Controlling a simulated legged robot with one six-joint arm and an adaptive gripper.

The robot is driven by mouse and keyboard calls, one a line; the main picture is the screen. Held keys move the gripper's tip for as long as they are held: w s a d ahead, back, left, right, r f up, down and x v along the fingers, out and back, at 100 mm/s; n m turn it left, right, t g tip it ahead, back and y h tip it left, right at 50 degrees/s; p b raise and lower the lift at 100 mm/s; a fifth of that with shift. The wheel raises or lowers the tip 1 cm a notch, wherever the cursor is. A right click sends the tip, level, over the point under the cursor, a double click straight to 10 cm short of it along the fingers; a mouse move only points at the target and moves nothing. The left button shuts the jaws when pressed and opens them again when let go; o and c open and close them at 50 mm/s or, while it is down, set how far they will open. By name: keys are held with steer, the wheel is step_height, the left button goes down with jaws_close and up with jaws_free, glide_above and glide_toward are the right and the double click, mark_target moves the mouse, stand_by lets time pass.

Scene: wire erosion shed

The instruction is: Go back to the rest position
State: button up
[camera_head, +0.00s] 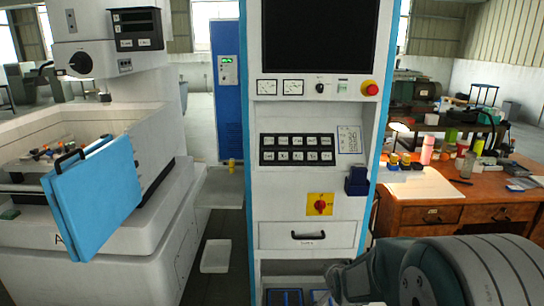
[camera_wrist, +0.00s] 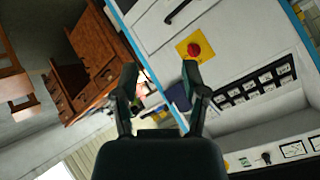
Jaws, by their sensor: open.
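My gripper (camera_wrist: 160,75) shows in the wrist view with its two dark fingers spread apart and nothing between them. The wrist view is strongly tilted; the control cabinet (camera_wrist: 225,28) fills its right side and the wooden desk (camera_wrist: 100,50) its upper left. In the head view my arm reaches in at the lower right, in front of the cabinet (camera_head: 275,205) and the desk (camera_head: 470,213). The fingertips cannot be made out in the head view.
The cabinet carries a red emergency button (camera_head: 370,88), a yellow-backed red switch (camera_head: 320,205) and a dark blue box (camera_head: 357,180) on its side. A white erosion machine with an open blue door (camera_head: 95,195) stands at left. Grey floor (camera_head: 222,222) lies between machine and cabinet.

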steer(key=s+r+n+g, duration=0.2)
steer(key=s+r+n, duration=0.2)
steer(key=s+r, duration=0.9)
steer(key=s+r+n+g, duration=0.1)
steer(key=s+n, duration=0.3)
steer(key=s, duration=1.3)
steer(key=shift+a+r+g, duration=0.25)
steer(key=shift+r+g, duration=0.1)
steer(key=shift+g, duration=0.35)
